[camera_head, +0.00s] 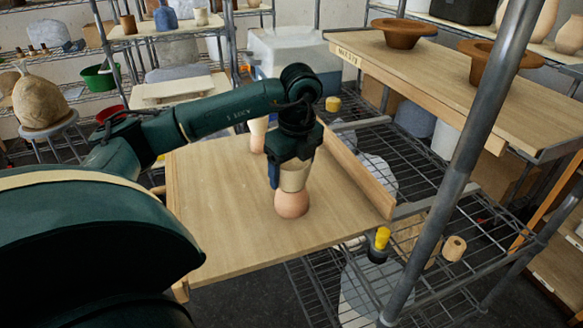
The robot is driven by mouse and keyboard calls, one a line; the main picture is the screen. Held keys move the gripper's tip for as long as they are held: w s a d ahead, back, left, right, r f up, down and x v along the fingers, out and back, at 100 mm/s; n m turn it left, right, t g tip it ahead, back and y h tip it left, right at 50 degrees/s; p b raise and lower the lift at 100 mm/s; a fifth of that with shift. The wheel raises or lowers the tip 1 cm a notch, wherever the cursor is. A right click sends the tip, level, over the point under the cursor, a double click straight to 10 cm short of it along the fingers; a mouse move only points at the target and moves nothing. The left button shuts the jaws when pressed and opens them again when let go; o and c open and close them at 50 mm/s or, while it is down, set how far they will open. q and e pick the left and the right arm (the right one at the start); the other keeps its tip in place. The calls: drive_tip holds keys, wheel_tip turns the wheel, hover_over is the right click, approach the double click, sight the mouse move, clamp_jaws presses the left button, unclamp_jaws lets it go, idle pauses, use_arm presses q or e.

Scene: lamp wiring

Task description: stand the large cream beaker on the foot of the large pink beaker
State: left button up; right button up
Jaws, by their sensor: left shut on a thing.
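My left gripper (289,173) points down over the wooden board (225,220) and is shut on the large cream beaker (294,182). The gripper hides the upper part of this beaker. The large pink beaker (291,204) stands on the board directly below, in line with the cream one. The two appear to meet, but I cannot tell whether the cream beaker rests on it or hangs just above. My right gripper is not in view.
Another cream and pinkish piece (258,134) stands farther back on the board, partly behind my arm. A raised wooden edge (355,172) runs along the board's right side. A metal post (460,165) rises at the right. The board's left and front are clear.

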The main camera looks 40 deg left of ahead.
use_arm(q)
drive_tip(key=shift+f, duration=0.15)
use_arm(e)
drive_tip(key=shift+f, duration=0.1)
use_arm(q)
drive_tip(key=o, duration=1.2)
drive_tip(key=shift+c, duration=0.2)
wheel_tip(320, 180, up, 13)
drive_tip(key=d+p, duration=0.1)
drive_tip(key=p, duration=0.2)
drive_tip(key=shift+s+d, duration=0.15)
drive_tip(key=shift+d, duration=0.1)
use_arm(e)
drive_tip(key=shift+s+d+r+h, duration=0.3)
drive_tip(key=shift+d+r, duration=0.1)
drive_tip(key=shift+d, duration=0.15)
